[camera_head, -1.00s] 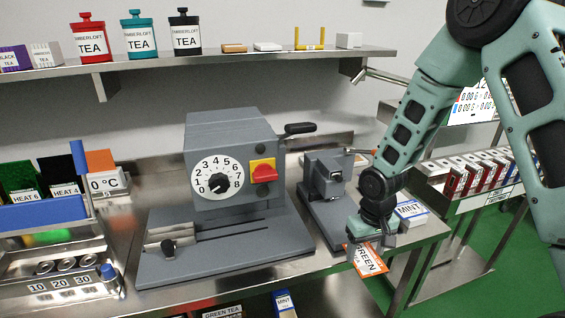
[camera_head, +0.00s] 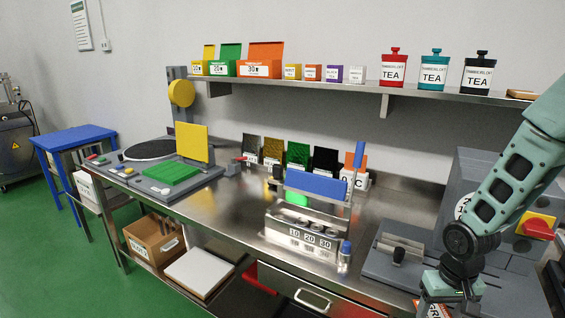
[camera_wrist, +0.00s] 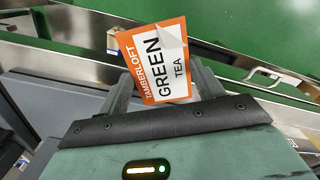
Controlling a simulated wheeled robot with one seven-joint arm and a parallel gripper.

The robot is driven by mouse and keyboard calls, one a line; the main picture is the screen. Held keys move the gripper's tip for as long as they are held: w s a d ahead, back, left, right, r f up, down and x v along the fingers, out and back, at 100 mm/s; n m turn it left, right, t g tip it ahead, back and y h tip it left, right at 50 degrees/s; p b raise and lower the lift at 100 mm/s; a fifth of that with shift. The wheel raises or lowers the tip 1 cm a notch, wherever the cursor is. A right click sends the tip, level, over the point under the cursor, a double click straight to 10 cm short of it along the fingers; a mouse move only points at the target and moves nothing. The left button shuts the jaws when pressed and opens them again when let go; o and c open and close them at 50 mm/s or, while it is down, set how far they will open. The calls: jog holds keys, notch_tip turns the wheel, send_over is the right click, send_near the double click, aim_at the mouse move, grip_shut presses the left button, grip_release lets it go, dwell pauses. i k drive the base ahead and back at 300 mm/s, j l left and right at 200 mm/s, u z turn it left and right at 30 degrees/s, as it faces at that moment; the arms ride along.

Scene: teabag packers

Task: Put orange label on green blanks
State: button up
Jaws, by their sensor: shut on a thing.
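My gripper (camera_head: 450,288) is at the lower right of the head view, beside the grey dial machine. It is shut on an orange and white label (camera_head: 432,310) reading "GREEN TEA". In the wrist view the label (camera_wrist: 152,65) stands out between the two fingertips (camera_wrist: 160,88), with one corner curled over. Two green things could be blanks: a flat green piece (camera_head: 172,172) on the grey machine at the left of the bench, and a green sheet (camera_head: 298,152) standing in the row at the back. Both are far from my gripper.
A metal holder (camera_head: 300,238) marked 10, 20, 30 and a blue bar (camera_head: 316,182) stand mid-bench. A yellow plate (camera_head: 191,142) stands behind the flat green piece. The shelf (camera_head: 350,87) above holds boxes and tea tins. Bare steel bench (camera_head: 225,205) lies left of the holder.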

aim_at(171, 170)
jog(key=i+j+u, duration=1)
jog(key=i+u, duration=0.2)
jog(key=k, duration=0.1)
